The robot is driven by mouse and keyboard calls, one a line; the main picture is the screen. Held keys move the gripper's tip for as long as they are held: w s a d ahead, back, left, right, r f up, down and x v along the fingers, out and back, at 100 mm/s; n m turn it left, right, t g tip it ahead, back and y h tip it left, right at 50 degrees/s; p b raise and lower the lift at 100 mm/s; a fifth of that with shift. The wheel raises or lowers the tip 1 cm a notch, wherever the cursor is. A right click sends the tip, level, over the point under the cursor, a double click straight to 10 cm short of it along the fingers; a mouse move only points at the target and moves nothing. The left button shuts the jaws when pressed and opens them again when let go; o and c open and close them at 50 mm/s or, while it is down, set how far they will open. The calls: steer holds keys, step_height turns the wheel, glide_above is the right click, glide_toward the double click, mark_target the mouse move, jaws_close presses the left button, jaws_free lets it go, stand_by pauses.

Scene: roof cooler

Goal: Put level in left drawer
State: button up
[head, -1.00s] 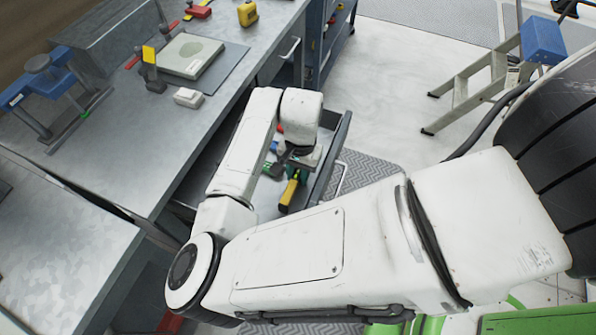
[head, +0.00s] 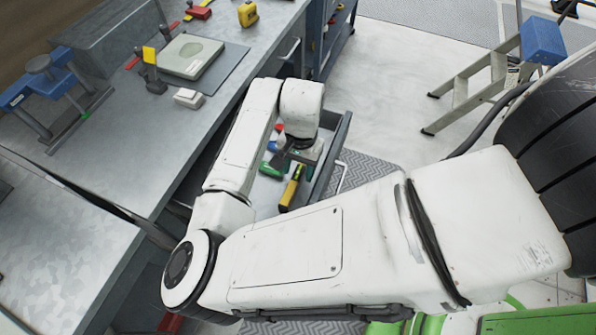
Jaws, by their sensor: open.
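The left drawer (head: 335,150) is pulled out from under the workbench. A yellow and black level (head: 291,187) lies in it, tilted in the picture, near the drawer's outer side. My gripper (head: 288,163) is over the drawer, just above the far end of the level. It is open and seems clear of the level. My wrist and forearm hide part of the drawer, and the fingertips are small and partly hidden.
Green and red-handled tools (head: 270,167) lie in the drawer beside the level. The workbench (head: 130,170) holds a blue vise (head: 40,85) and a grey plate (head: 192,56). A step ladder (head: 470,85) stands on the floor at the right.

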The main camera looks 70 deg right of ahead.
mark_target(300, 169)
step_height(300, 169, up, 10)
steer(key=d, duration=0.1)
steer(key=shift+f, duration=0.1)
